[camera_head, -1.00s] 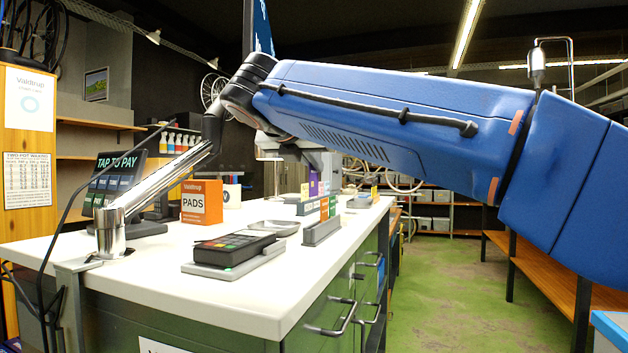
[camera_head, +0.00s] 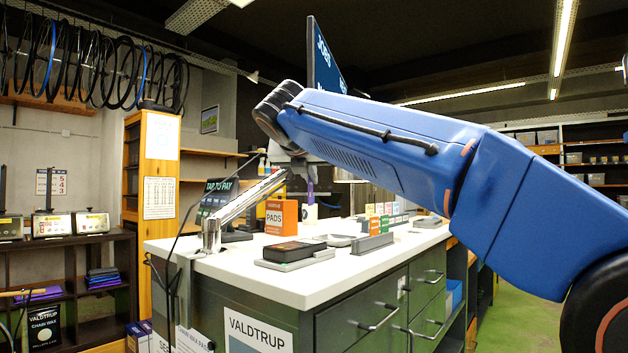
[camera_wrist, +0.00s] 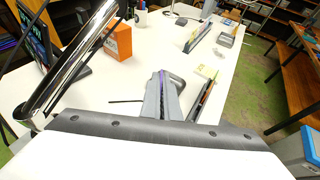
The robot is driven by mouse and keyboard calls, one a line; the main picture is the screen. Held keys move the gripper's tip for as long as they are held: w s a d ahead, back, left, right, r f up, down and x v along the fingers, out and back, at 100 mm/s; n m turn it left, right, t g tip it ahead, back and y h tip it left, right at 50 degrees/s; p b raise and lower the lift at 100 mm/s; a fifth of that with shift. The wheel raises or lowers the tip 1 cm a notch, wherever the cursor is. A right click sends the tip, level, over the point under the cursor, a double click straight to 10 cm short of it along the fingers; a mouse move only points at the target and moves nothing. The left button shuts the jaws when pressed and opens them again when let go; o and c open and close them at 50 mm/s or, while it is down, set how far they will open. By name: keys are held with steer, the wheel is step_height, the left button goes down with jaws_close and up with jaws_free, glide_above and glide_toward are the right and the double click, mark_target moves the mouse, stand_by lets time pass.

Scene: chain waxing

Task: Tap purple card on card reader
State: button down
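The purple card (camera_wrist: 162,84) shows as a thin edge between the fingers of my gripper (camera_wrist: 164,92) in the wrist view. The fingers look closed on it, above the white counter. In the head view a purple strip (camera_head: 311,190) shows below my gripper (camera_head: 300,178), partly hidden by my arm.
The white counter (camera_head: 300,288) holds an orange PADS box (camera_head: 281,216), a chrome post (camera_head: 212,234), a TAP TO PAY display (camera_head: 216,196) and a grey rack of coloured cards (camera_head: 374,243). Drawer handles (camera_head: 380,318) stick out at the front. Green floor lies free at the right.

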steer(key=shift+s+a+f, duration=0.1)
steer(key=shift+a+f, duration=0.1)
steer(key=shift+f, duration=1.7)
steer(key=shift+s+a+f, duration=0.1)
steer(key=shift+a+f, duration=0.1)
steer(key=shift+f, duration=1.7)
steer(key=shift+r, duration=0.1)
step_height(320, 180, up, 7)
